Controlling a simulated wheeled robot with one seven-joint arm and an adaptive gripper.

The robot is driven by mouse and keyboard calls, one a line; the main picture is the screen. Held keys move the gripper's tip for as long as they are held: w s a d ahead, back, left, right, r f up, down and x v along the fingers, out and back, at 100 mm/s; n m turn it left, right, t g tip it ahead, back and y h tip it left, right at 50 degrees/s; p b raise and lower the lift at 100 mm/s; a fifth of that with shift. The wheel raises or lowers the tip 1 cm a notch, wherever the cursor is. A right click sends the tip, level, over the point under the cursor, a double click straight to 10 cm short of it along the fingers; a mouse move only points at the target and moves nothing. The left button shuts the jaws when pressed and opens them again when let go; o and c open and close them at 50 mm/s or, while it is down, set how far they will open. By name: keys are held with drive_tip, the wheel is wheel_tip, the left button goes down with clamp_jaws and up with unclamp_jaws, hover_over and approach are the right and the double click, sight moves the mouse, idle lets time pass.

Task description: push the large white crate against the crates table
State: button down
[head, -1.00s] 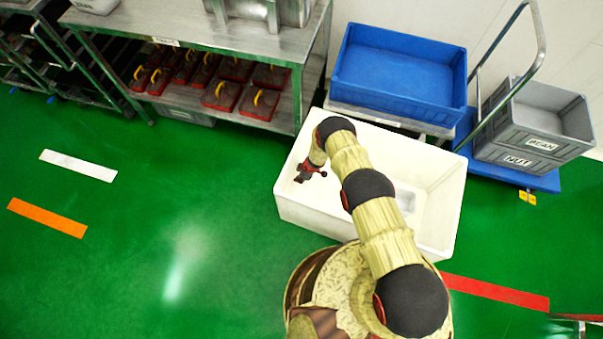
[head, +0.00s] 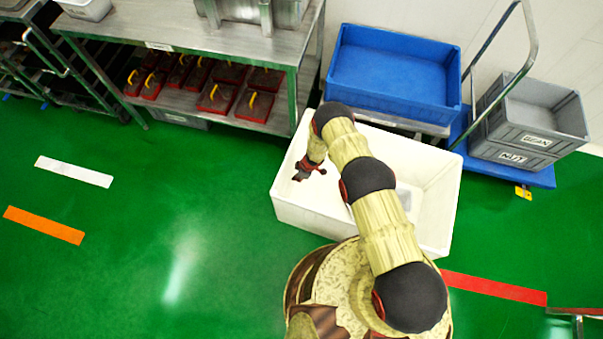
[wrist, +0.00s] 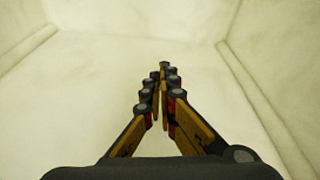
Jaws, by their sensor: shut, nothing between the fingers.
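The large white crate (head: 300,214) stands on the green floor in the middle of the head view, open side up. Its far side is close to the crates table (head: 420,127), the low light stand under a blue crate; I cannot tell whether they touch. My arm reaches over the crate and hides part of its inside and near wall. My gripper (head: 302,175) is over the left part of the crate's inside. In the wrist view my gripper (wrist: 163,75) is shut and empty, with the crate's pale inner walls (wrist: 265,85) around it.
The blue crate (head: 395,75) sits on the crates table. A trolley (head: 540,178) with grey crates stands to the right. A metal table (head: 225,40) with red boxes on its lower shelf stands at the back left. The floor (head: 140,250) at left is free.

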drive_tip(key=v, duration=0.7)
drive_tip(key=shift+r, duration=0.35)
drive_tip(key=shift+s+d, duration=0.15)
drive_tip(key=shift+d, duration=0.05)
